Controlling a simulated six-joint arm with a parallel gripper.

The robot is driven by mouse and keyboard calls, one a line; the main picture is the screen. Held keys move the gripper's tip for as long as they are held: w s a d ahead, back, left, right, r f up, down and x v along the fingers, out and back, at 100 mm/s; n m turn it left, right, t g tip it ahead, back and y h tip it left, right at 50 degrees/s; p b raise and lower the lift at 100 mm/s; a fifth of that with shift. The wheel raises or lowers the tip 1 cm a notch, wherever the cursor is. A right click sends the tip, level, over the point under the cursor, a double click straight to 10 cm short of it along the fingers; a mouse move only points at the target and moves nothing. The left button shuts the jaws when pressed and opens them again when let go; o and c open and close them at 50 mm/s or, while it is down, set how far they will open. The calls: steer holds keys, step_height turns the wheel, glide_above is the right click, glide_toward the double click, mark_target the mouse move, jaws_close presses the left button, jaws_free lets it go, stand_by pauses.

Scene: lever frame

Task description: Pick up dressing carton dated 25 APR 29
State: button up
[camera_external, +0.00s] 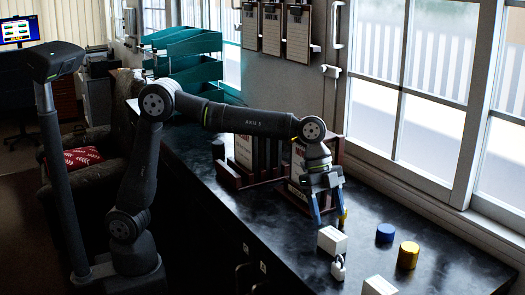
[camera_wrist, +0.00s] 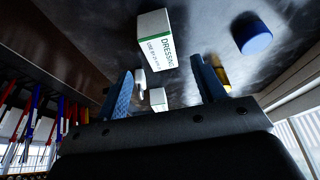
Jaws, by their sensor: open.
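In the wrist view a white carton (camera_wrist: 157,45) with a green stripe reads DRESSING, with a smaller date line that I cannot read in full. A second white carton (camera_wrist: 158,99) shows smaller, between the fingers in the picture; its print is not legible. In the external view one white carton (camera_external: 332,240) stands on the dark counter just below my gripper (camera_external: 329,216), and another white carton (camera_external: 380,286) is at the bottom edge. I cannot tell which of these carries the readable label. My gripper's blue fingers (camera_wrist: 164,84) are apart and empty.
A small white bottle-like item (camera_external: 338,269) stands close to the nearer carton. A blue cylinder (camera_external: 385,233) and a yellow cylinder (camera_external: 408,256) stand to the right. Dark red racks (camera_external: 247,178) holding files are behind my gripper. The counter's right end is clear.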

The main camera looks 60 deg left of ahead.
mark_target(334, 233)
steer(key=x, duration=0.7)
steer(key=shift+d+f, duration=0.3)
steer(key=c, duration=1)
